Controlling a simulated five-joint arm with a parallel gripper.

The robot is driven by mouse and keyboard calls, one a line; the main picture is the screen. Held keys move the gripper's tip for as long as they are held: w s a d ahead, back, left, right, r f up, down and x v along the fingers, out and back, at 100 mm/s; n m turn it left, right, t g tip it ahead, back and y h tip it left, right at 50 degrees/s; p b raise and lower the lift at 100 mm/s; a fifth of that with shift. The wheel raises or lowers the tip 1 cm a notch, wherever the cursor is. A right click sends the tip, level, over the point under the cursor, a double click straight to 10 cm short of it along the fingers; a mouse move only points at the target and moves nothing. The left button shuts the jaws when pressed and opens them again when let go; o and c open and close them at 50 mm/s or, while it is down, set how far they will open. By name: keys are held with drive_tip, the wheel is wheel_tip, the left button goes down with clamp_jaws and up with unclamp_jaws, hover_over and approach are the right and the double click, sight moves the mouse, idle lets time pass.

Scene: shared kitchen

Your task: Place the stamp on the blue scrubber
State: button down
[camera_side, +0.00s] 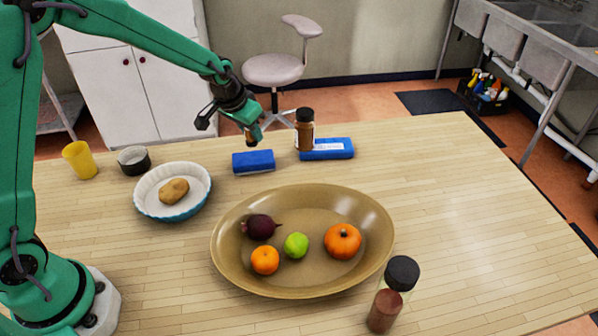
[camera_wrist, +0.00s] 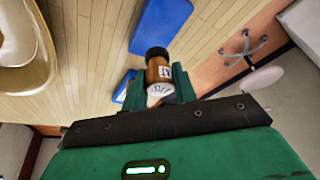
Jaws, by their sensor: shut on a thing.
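My gripper (camera_side: 251,133) is shut on a small brown stamp (camera_side: 249,138), partly hidden by the fingers. A plain blue block, likely the blue scrubber (camera_side: 253,162), lies flat on the table just below my gripper in the side view. The stamp appears held above the table, apart from the scrubber.
A black-capped brown bottle (camera_side: 305,131) stands right of my gripper, by another blue block with a white-marked edge (camera_side: 329,149). A large tan bowl (camera_side: 230,260) with fruit is in front. A white dish (camera_side: 143,206) holds a potato.

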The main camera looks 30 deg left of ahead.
sight(249, 140)
drive_tip(key=shift+w+a+f, duration=0.15)
drive_tip(key=shift+a, duration=0.1)
drive_tip(key=shift+f, duration=2)
drive_tip(key=shift+f, duration=0.15)
drive_tip(key=c, duration=1.1)
unclamp_jaws()
drive_tip(key=v, duration=1.2)
drive_tip(key=shift+d+r, duration=0.1)
drive_tip(key=shift+r, duration=0.2)
